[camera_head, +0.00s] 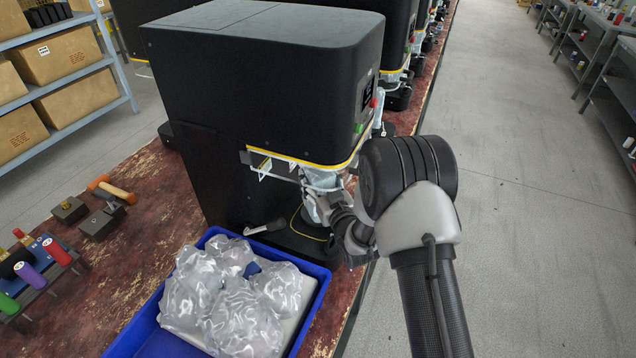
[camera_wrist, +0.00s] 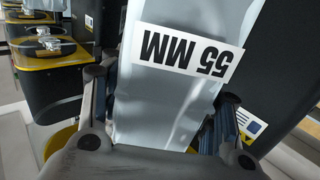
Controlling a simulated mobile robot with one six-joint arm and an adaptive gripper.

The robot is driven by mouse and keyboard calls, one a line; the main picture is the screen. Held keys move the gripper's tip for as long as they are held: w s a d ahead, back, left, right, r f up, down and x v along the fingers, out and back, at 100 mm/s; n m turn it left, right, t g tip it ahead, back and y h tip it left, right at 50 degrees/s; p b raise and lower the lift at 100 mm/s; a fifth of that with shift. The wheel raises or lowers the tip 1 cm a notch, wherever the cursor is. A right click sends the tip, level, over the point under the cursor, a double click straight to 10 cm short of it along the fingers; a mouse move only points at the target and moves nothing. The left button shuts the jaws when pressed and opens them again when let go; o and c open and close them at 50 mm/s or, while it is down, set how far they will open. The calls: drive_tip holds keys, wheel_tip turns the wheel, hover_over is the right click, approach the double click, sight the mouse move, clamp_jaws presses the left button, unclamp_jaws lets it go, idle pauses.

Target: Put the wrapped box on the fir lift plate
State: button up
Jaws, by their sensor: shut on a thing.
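The wrapped box (camera_wrist: 160,105) is pale grey and glossy, with a white label reading "55 MM", upside down in the wrist view. My gripper (camera_wrist: 162,90) is shut on it, one finger on each side. In the head view the pale box (camera_head: 319,181) shows partly behind my gripper (camera_head: 338,208), under the front overhang of the nearest black seamer (camera_head: 270,75). A black surface with a thin yellow edge (camera_head: 300,226) lies below it. I cannot tell whether this is the fir lift plate, or whether the box touches it.
Tools, a rack of coloured handles (camera_head: 58,252) and small metal blocks lie on the worn red bench. More seamers stand behind. The grey aisle to the right is clear.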

drive_tip(key=shift+f, duration=0.35)
drive_tip(key=shift+f, duration=0.2)
drive_tip(key=o, duration=1.4)
drive_tip(key=p+v, duration=0.2)
drive_tip(key=v, duration=1)
drive_tip(key=shift+r, duration=0.15)
